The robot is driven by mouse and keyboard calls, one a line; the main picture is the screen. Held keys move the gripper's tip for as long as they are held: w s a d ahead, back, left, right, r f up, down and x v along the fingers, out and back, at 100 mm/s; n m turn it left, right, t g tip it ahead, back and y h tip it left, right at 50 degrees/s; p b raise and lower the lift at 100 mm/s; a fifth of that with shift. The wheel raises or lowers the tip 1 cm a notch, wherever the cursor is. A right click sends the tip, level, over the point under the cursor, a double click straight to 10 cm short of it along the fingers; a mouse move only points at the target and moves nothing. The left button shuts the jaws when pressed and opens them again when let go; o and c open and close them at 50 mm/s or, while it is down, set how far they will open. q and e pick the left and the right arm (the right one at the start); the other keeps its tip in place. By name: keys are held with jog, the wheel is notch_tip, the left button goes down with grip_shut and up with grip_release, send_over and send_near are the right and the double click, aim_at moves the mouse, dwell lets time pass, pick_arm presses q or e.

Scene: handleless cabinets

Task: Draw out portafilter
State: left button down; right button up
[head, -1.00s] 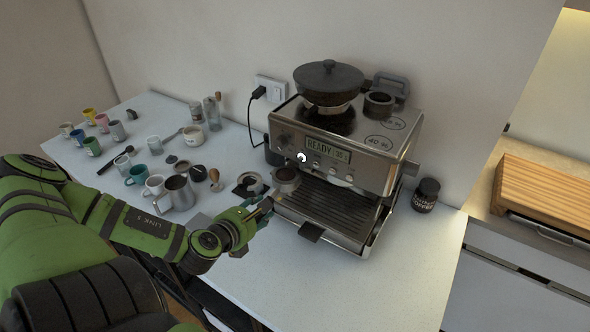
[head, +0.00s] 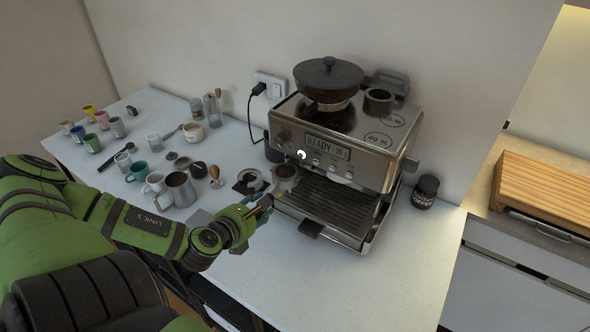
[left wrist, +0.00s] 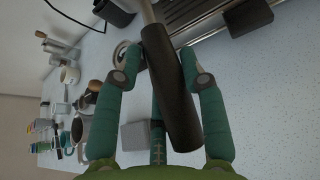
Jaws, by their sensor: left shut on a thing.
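The portafilter (head: 285,174) has its round basket at the left front of the espresso machine (head: 345,145), beneath the machine's front panel. Its dark handle (left wrist: 178,95) points out toward my left gripper in the left wrist view. My left gripper (head: 262,204) is shut on this handle, and its green fingers (left wrist: 168,75) lie on both sides of it. In the head view the gripper hides most of the handle. Whether the basket is still seated in the machine is hard to tell. My right gripper is in neither view.
Several cups and a steel pitcher (head: 178,190) stand on the counter left of the machine. A tamper (head: 214,176) and a round dark-based item (head: 248,181) are near the gripper. A dark coffee jar (head: 425,191) stands right of the machine. The front counter (head: 330,285) is clear.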

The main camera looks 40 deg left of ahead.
pick_arm(q)
jog(key=shift+r, duration=0.15)
jog(key=shift+s+d+p, duration=0.15)
jog(key=shift+s, duration=0.85)
jog(key=shift+s+d+p, duration=0.1)
jog(key=shift+s+p, duration=0.05)
jog(key=shift+s, duration=0.8)
